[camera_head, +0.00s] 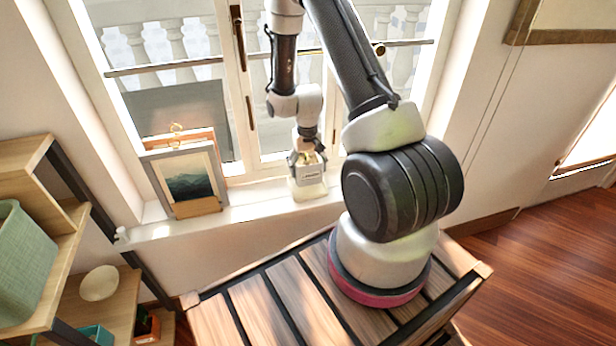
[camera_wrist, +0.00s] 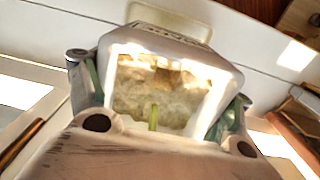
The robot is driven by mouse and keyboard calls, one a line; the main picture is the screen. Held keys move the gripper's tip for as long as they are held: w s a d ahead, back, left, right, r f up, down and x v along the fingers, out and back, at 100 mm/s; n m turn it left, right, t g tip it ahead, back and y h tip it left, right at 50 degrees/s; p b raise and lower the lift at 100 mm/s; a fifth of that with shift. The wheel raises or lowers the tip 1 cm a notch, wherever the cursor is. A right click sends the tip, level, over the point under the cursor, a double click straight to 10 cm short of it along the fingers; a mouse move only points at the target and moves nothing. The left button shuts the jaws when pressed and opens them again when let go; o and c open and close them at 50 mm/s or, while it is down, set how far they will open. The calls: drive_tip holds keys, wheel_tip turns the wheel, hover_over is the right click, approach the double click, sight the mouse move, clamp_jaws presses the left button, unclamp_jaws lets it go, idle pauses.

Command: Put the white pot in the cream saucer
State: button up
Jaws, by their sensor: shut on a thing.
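A white pot (camera_head: 309,181) with a square opening is at the windowsill, below the right part of the window. In the wrist view, the pot (camera_wrist: 222,82) shows pale soil and a short green stem. My gripper (camera_head: 307,158) is shut on the pot, with its fingers on opposite sides. A pale cream, square-edged piece (camera_wrist: 168,18) shows just beyond the pot in the wrist view; it may be the cream saucer, mostly hidden by the pot. I cannot tell whether the pot touches it or the sill.
A framed picture (camera_head: 187,181) leans on the sill to the left. The sill (camera_head: 245,203) is clear between it and the pot. A wooden shelf unit (camera_head: 62,250) at left holds a teal basket (camera_head: 25,262) and a round cream object (camera_head: 99,283). A slatted wooden surface (camera_head: 262,308) lies below.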

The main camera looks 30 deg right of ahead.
drive_tip(key=shift+a+f, duration=0.1)
drive_tip(key=shift+f, duration=2)
drive_tip(key=shift+f, duration=0.1)
drive_tip(key=o, duration=1.6)
